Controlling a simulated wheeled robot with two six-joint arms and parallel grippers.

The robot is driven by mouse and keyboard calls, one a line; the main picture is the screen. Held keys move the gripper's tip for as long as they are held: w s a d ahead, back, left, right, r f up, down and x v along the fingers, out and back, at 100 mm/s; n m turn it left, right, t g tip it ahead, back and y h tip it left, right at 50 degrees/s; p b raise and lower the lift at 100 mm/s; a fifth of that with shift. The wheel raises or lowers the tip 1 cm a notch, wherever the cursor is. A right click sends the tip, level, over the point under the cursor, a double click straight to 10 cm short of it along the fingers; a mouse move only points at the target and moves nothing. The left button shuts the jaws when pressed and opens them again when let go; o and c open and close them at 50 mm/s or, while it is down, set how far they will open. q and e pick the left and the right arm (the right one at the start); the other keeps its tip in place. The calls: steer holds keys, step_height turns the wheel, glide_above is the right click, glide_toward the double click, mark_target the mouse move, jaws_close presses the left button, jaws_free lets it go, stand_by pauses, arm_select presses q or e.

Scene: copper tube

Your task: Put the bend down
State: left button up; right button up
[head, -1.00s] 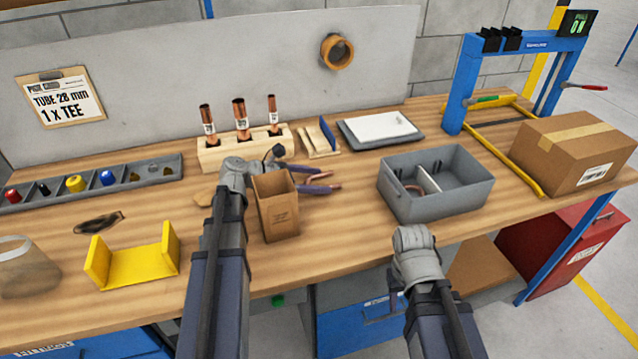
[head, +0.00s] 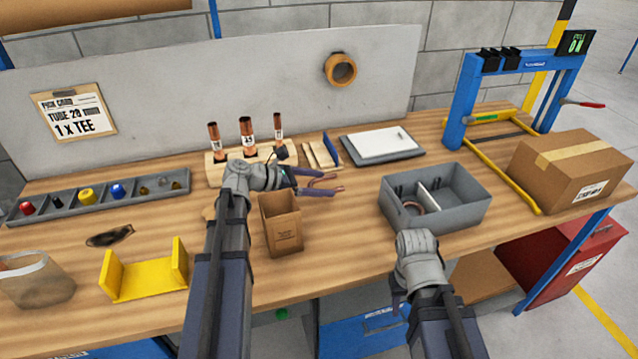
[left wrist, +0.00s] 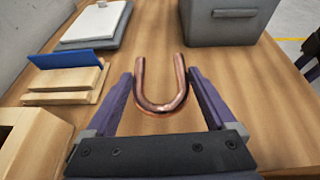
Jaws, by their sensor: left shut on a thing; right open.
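The copper U-shaped bend (left wrist: 161,98) lies between the two purple fingers of my left gripper (left wrist: 163,90), which is shut on it. Its rounded end faces my wrist and its two open ends point away. In the head view the bend (head: 325,189) shows at the fingertips, right of the tube rack. Wood tabletop shows behind and beneath it; I cannot tell how high it is above the table. My right gripper (head: 397,291) is open, low by the table's front edge, in front of the grey bin, and mostly hidden by its wrist.
A brown cardboard box (head: 281,225) stands close beside my left arm. The wooden rack (head: 215,172) holds three copper tubes.

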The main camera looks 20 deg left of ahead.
step_height(320, 180, up, 5)
steer(key=p, duration=0.4)
steer(key=shift+r, duration=0.15)
